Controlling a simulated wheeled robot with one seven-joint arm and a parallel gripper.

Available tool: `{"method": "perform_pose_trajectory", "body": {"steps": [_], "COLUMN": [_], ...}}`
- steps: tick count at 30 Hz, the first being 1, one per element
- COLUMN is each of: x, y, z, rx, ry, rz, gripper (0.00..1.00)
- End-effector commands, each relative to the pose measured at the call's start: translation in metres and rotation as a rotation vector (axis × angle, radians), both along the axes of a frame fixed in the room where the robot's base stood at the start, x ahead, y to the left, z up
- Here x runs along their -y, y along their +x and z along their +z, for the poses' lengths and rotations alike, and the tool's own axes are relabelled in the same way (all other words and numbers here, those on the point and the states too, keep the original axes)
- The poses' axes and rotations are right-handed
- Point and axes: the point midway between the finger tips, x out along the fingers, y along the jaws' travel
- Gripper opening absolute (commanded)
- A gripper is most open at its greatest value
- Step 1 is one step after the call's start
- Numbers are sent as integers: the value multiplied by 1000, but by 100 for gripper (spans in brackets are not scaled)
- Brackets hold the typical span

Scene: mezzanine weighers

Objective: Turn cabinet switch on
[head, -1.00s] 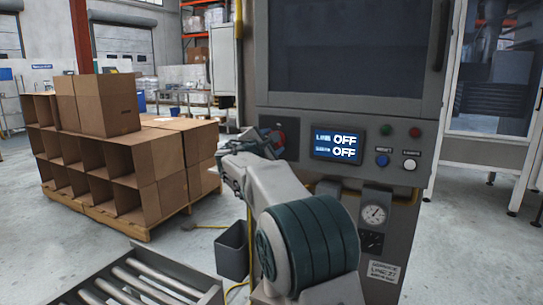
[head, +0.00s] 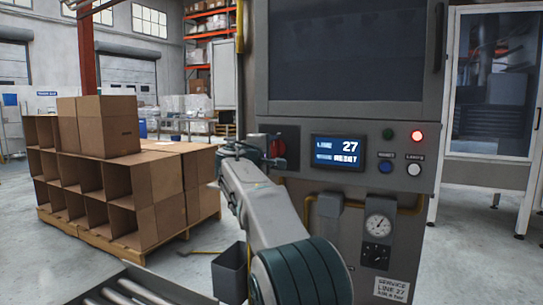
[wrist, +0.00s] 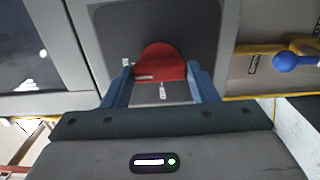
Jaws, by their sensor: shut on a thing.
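The cabinet switch is a red rotary knob (head: 279,147) on a dark plate at the left of the grey cabinet's (head: 345,225) control panel. In the wrist view the red knob (wrist: 160,62) sits between my gripper's (wrist: 161,78) two blue fingers, which are closed on its sides. White labels show beside and below it. In the head view my gripper (head: 268,149) reaches the knob from the left, and my arm hides part of the panel's lower left.
A red lamp (head: 417,136) glows beside a dark green one (head: 388,134); blue (head: 386,167) and white (head: 414,170) buttons sit below. A gauge (head: 378,226) is lower down. Stacked cartons (head: 100,185) on a pallet stand left. A grey bin (head: 230,272) and rollers are below.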

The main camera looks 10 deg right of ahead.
Motion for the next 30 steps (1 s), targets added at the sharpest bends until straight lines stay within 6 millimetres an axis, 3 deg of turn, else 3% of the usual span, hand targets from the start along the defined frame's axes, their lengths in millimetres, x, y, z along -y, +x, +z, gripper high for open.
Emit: {"method": "perform_pose_trajectory", "body": {"steps": [16,17,18,30], "x": [0,0,0,-4], "y": [0,0,0,-5], "z": [-1,-1,-1,-1], "rx": [13,13,13,12], "ry": [20,20,19,18], "rz": [0,0,0,1], "gripper": [30,61,72,75]}}
